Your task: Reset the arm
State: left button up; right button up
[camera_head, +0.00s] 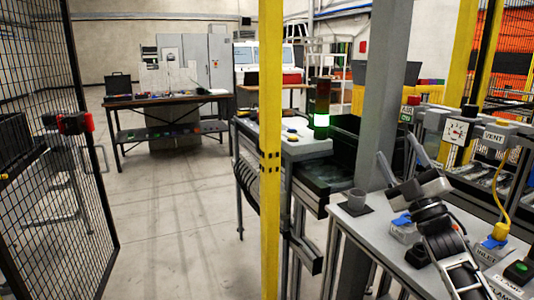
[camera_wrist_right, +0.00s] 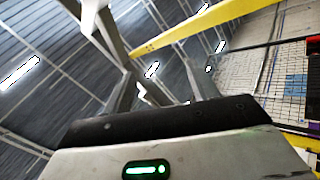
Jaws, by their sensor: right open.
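My right arm enters the camera_head view at the lower right, over the grey fixture bench. My right gripper (camera_head: 400,162) is raised above the bench, fingers tilted up and to the left. The camera_wrist_right view shows the gripper (camera_wrist_right: 163,85) with its two fingers apart and nothing between them. That view looks up at the roof beams and lights. A green light glows on the gripper body. My left gripper is in neither view.
A blue-and-white VALVE fixture (camera_head: 490,250) and a yellow hose (camera_head: 498,200) are at right. A yellow post (camera_head: 270,150) and grey column (camera_head: 383,90) stand close. The floor (camera_head: 180,220) at left is clear.

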jog(key=w+d+f+m+g+h, duration=0.25)
jog(key=f+m+g+h, duration=0.2)
jog(key=f+m, duration=0.35)
jog(key=w+d+f+m+g+h, duration=0.2)
jog(key=d+f+m+g+h, duration=0.2)
jog(key=f+m+h, duration=0.45)
jog(key=s+a+f+n+g+y+b, duration=0.1)
jog(key=s+a+f+y+b, duration=0.15)
jog(key=s+a+f, duration=0.45)
jog(key=s+a+f+n+g+y+b, duration=0.1)
jog(key=s+a+f+g+y+b, duration=0.2)
jog(key=s+f, duration=0.75)
jog(key=s+a+f+n+y+b, duration=0.1)
jog(key=s+a+f+b, duration=0.1)
jog(key=s+a+f, duration=0.55)
pick_arm(q)
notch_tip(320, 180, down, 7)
jog(key=b, duration=0.2)
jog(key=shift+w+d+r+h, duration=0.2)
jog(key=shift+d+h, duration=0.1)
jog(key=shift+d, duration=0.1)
pick_arm(e)
jog(key=s+a+f, duration=0.1)
jog(key=s+f, duration=0.1)
jog(key=s, duration=0.4)
jog(key=s+a+f+m+g+y, duration=0.1)
jog(key=s+f, duration=0.2)
jog(key=s, duration=0.2)
jog(key=shift+s+a, duration=0.4)
